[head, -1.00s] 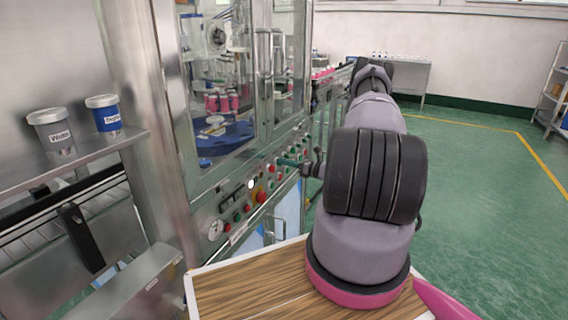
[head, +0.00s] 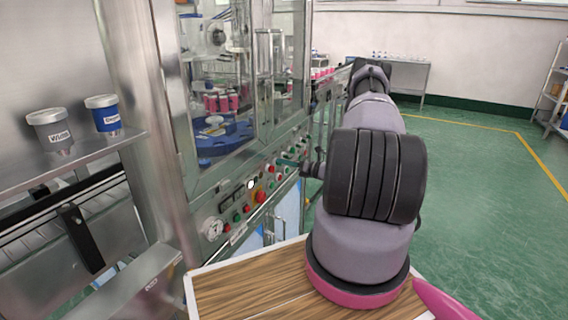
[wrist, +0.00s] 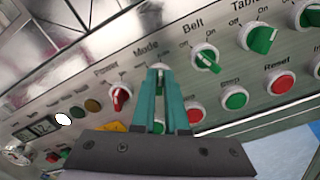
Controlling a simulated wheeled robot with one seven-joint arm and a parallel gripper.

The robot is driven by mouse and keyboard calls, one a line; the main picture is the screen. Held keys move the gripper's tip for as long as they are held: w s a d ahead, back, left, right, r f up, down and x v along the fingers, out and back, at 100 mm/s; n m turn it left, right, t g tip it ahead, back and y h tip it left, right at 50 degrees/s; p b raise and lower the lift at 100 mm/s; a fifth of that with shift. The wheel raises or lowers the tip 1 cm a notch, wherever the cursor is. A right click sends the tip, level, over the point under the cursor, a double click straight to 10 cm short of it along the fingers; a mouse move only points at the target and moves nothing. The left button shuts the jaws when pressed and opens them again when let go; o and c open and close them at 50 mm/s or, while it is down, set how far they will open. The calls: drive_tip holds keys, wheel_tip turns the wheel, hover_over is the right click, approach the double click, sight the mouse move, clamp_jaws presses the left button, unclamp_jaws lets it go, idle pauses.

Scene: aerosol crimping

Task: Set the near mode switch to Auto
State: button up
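The mode switch (wrist: 159,66) sits under the "Mode" label on the sloped control panel, between the red Power knob (wrist: 119,97) and the green Belt knob (wrist: 206,58). Only a little of its pale rim shows; my fingertips cover the handle, so its setting is hidden. My gripper (wrist: 159,73) has its two teal fingers one on each side of the switch, with a narrow gap between the tips. I cannot tell whether they touch the handle. In the head view my gripper (head: 289,163) is at the panel, small and partly lost against the buttons.
The green Table knob (wrist: 261,38) is further right. A green button (wrist: 234,98) and the red Reset button (wrist: 281,82) lie below the knobs, close to my fingers. The machine's glass enclosure (head: 215,85) rises behind the panel. The green floor (head: 480,190) is clear on the right.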

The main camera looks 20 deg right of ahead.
drive_tip(key=o, duration=0.4)
drive_tip(key=shift+d, duration=0.1)
drive_tip(key=v, duration=1)
drive_tip(key=shift+s+d, duration=0.25)
drive_tip(key=shift+s, duration=0.1)
